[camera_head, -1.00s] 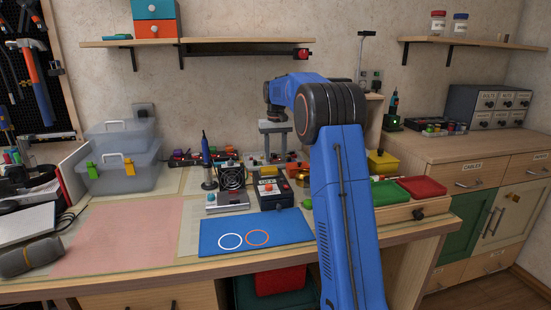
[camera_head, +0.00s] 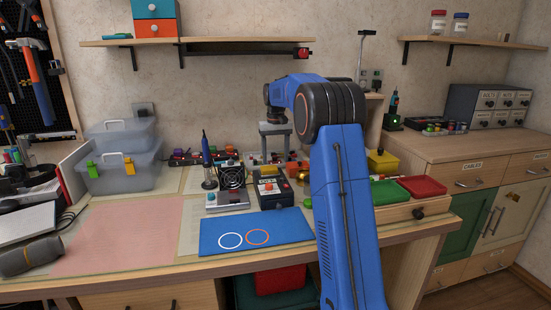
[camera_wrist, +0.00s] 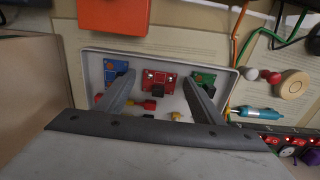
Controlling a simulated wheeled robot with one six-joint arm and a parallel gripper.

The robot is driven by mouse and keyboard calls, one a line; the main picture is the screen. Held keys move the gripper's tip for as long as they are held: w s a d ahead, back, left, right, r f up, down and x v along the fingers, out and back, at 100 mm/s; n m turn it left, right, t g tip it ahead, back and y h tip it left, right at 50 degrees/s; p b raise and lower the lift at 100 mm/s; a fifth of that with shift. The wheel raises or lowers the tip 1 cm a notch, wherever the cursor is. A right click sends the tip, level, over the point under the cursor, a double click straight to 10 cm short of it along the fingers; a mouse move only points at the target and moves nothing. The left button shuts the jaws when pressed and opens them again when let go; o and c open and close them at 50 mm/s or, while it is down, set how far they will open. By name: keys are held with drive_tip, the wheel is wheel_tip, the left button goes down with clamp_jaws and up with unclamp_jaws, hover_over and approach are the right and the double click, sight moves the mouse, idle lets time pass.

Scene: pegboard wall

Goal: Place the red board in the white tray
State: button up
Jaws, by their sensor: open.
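The red board (camera_wrist: 160,80) lies in the white tray (camera_wrist: 233,98) in the wrist view, between a blue board (camera_wrist: 116,72) and a green board (camera_wrist: 203,79). It has a dark block on its near edge. My gripper (camera_wrist: 158,77) is open above the tray, one finger on either side of the red board. I see gaps between fingers and board. In the head view my gripper (camera_head: 277,150) points down at the back of the bench, and the tray there is mostly hidden behind nearer equipment.
A blue mat (camera_head: 280,228) with white and orange rings lies at the bench front. A black meter (camera_head: 272,191) and a fan unit (camera_head: 231,180) stand before the tray. A teal tool (camera_wrist: 258,114) and cables lie right of the tray. The pink mat (camera_head: 120,235) is clear.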

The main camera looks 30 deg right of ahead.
wheel_tip(320, 180, up, 7)
drive_tip(key=shift+r, duration=0.15)
idle(0.7)
